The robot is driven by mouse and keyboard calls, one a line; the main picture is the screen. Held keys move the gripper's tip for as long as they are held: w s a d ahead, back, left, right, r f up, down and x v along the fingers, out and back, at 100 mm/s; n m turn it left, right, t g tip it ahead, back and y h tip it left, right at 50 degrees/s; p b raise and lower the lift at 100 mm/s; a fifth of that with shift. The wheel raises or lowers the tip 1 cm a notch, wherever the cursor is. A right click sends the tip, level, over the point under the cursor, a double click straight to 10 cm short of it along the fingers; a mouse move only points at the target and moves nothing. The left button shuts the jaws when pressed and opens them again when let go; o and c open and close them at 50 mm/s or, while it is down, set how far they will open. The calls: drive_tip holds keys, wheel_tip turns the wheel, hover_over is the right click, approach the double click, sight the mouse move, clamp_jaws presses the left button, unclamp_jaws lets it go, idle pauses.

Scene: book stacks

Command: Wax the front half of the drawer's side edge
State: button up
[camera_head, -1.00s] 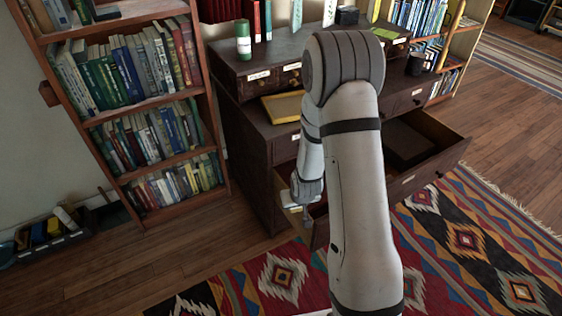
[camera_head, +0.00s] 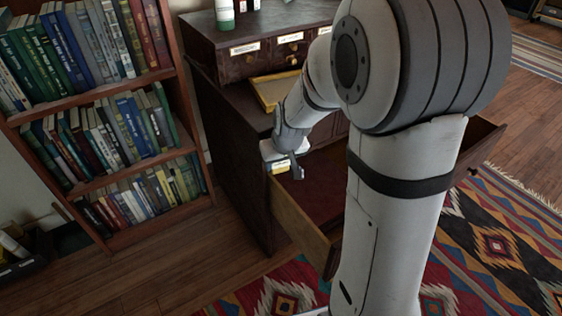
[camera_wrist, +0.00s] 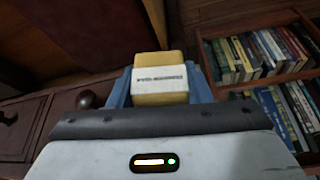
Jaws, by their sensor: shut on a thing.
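The open drawer (camera_head: 311,246) sticks out of the dark cabinet, and its pale left side board (camera_head: 297,218) runs from the cabinet to the front panel. My gripper (camera_head: 284,162) is shut on a yellow wax block (camera_head: 280,169) with a white paper band. The block is at the cabinet end of that side's top edge; whether it touches is unclear. In the wrist view the wax block (camera_wrist: 160,75) sits between the blue fingers, its printed label facing the camera. The dark red drawer inside (camera_wrist: 85,30) shows at upper left.
A bookcase (camera_head: 107,174) full of books stands left of the cabinet (camera_head: 232,140). A yellow-framed tray (camera_head: 268,94) and a green-and-white bottle (camera_head: 225,14) sit on the cabinet. Open floor (camera_head: 190,258) and a patterned rug (camera_head: 470,245) lie in front.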

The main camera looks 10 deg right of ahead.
drive_tip(key=b, duration=0.4)
hover_over(280, 185)
drive_tip(key=s, duration=0.1)
drive_tip(key=shift+s+f, duration=0.15)
drive_tip(key=shift+f, duration=2.7)
drive_tip(key=shift+f+b, duration=0.95)
